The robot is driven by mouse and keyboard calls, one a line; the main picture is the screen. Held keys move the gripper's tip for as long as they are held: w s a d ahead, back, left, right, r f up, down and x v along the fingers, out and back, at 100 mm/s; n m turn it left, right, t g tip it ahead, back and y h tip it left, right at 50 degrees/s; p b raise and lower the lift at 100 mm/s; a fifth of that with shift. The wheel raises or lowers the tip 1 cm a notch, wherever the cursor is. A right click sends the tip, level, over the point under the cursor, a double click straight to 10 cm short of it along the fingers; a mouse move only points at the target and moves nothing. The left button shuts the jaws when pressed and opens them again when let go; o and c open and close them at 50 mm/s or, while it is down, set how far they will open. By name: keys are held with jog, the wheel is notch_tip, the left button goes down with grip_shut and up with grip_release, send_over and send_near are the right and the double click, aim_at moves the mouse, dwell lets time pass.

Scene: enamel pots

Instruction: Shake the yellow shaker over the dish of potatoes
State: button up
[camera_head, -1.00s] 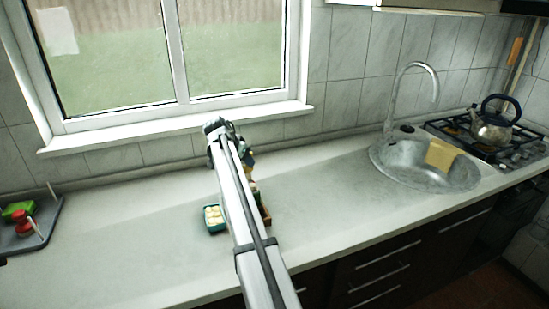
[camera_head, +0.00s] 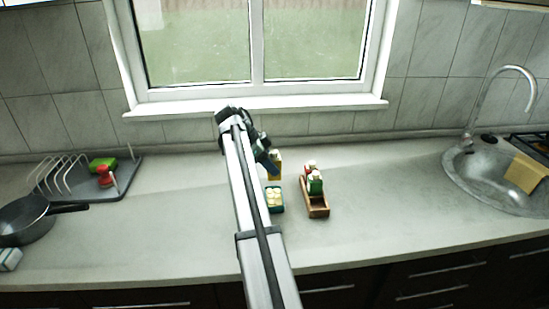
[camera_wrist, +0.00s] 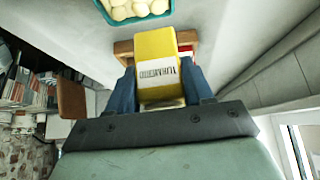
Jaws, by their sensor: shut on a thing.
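The yellow shaker (camera_head: 276,165) is held in my gripper (camera_head: 268,158) above the counter, just behind the dish of potatoes in the head view. In the wrist view the shaker (camera_wrist: 156,55) sits between the two blue fingers of my gripper (camera_wrist: 160,88), its printed label facing the camera. The fingers are shut on it. I cannot tell its exact tilt. The teal dish (camera_head: 275,210) holds several pale potatoes (camera_head: 274,196) and stands on the counter beside my arm. Part of the dish (camera_wrist: 168,12) shows at the wrist view's top edge.
A wooden caddy (camera_head: 318,210) with a red and a green shaker (camera_head: 315,184) stands right of the dish. A dish rack (camera_head: 125,178) and a dark pan (camera_head: 28,225) are at left, the sink (camera_head: 480,180) at right. The counter between caddy and sink is clear.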

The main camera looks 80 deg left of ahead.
aim_at(273, 195)
jog(key=shift+d, duration=0.2)
jog(key=g, duration=0.5)
jog(key=shift+s+f, duration=0.25)
jog(key=shift+s, duration=0.05)
jog(key=g, duration=0.2)
jog(key=shift+s+f+g, duration=0.2)
jog(key=shift+g, duration=0.2)
jog(key=shift+f+g, duration=0.25)
jog(key=shift+g, duration=0.55)
notch_tip(273, 195, down, 2)
jog(key=g, duration=0.6)
jog(key=shift+s, duration=0.1)
jog(key=g, duration=0.2)
jog(key=f+g, duration=0.1)
jog(key=g, duration=0.2)
